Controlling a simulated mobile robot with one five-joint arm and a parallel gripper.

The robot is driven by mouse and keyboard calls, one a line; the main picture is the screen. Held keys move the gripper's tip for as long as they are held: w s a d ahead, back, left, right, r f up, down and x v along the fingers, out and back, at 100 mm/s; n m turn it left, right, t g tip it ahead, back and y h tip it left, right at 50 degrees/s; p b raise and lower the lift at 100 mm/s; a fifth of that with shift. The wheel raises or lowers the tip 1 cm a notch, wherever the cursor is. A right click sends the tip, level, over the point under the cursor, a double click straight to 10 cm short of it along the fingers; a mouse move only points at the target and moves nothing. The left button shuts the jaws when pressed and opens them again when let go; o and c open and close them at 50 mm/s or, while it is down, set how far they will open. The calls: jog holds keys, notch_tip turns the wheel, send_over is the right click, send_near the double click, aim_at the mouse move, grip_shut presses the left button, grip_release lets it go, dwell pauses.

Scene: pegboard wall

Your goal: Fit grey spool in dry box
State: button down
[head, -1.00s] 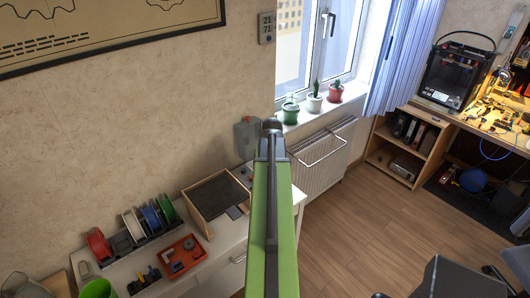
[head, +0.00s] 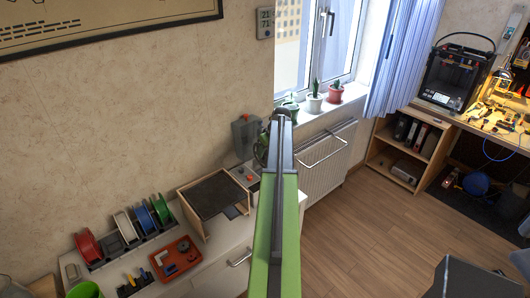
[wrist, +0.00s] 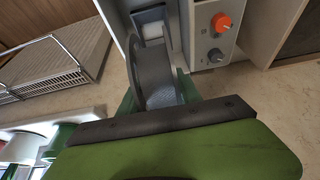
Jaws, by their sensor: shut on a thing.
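The grey spool (wrist: 142,78) is held between the green fingers of my gripper (wrist: 158,92), which is shut on it. In the wrist view its large flange stands on edge. In the head view a dark curved edge, probably the spool (head: 260,151), shows left of my arm's end; the arm hides most of it. The grey dry box (head: 243,135) stands by the wall, just left of my arm's end. In the wrist view, a grey-walled opening with a white roller, likely the dry box (wrist: 117,12), is just beyond the spool. Contact cannot be told.
A control panel (wrist: 207,40) with an orange knob is close right of the spool. A wooden tray (head: 181,207), an orange parts tray (head: 167,276) and a rack of coloured spools (head: 113,257) occupy the bench. The radiator (head: 318,165) and potted cacti (head: 314,103) are to the right.

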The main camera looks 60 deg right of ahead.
notch_tip(320, 180, down, 8)
jog(key=b, duration=0.7)
jog(key=c, duration=0.7)
grip_release()
jog(key=shift+c, duration=0.2)
jog(key=p+v, duration=1.5)
jog(key=v, duration=0.2)
jog(key=shift+r+p, duration=0.2)
jog(key=shift+p, duration=0.2)
jog(key=shift+s+a, duration=0.1)
